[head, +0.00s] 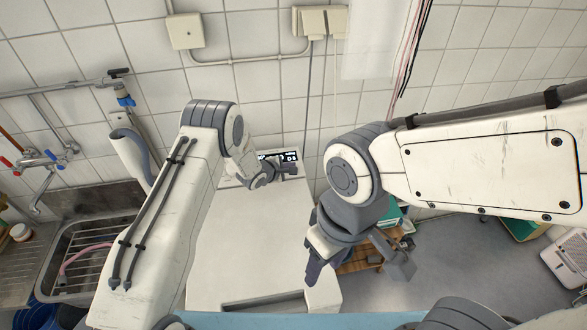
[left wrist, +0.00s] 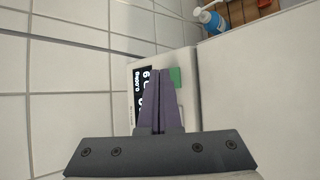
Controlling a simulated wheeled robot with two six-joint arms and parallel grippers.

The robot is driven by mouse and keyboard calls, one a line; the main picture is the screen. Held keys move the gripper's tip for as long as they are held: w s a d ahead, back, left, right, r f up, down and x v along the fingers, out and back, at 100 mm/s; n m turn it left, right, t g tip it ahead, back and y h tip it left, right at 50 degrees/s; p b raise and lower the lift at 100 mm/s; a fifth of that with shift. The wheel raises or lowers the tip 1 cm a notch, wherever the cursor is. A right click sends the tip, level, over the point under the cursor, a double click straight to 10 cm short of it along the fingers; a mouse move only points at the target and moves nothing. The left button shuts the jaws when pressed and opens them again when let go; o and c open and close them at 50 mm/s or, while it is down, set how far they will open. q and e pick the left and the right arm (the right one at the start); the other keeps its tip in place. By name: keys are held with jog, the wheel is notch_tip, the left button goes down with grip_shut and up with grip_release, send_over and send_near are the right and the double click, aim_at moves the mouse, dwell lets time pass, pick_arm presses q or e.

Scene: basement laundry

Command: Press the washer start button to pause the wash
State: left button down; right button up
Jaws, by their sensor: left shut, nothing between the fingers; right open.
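The white washer (head: 250,235) stands in the middle of the head view, with a dark display (head: 290,156) on the raised panel at its back. In the left wrist view the display (left wrist: 138,100) shows white characters, and a green patch (left wrist: 176,77) is beside it, partly behind my fingers. I cannot tell whether this patch is the start button. My left gripper (head: 290,170) is shut and empty in front of the panel; its fingertips (left wrist: 162,72) overlap the panel between display and green patch. Contact cannot be told. My right gripper (head: 357,275) is open and empty, right of the washer.
A steel sink (head: 85,250) with a pink hose is left of the washer, below wall taps (head: 50,160). The tiled wall is close behind the panel. A wooden shelf (head: 358,262) is beyond my right gripper. Grey floor (head: 450,260) is open at the right.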

pick_arm(q)
jog(key=shift+r, duration=0.3)
jog(key=r+p, duration=0.2)
jog(key=s+r+p, duration=0.1)
jog(key=r+p, duration=0.1)
jog(key=shift+s+d+r, duration=0.2)
jog(key=shift+r, duration=0.05)
dwell(0.3)
dwell(0.5)
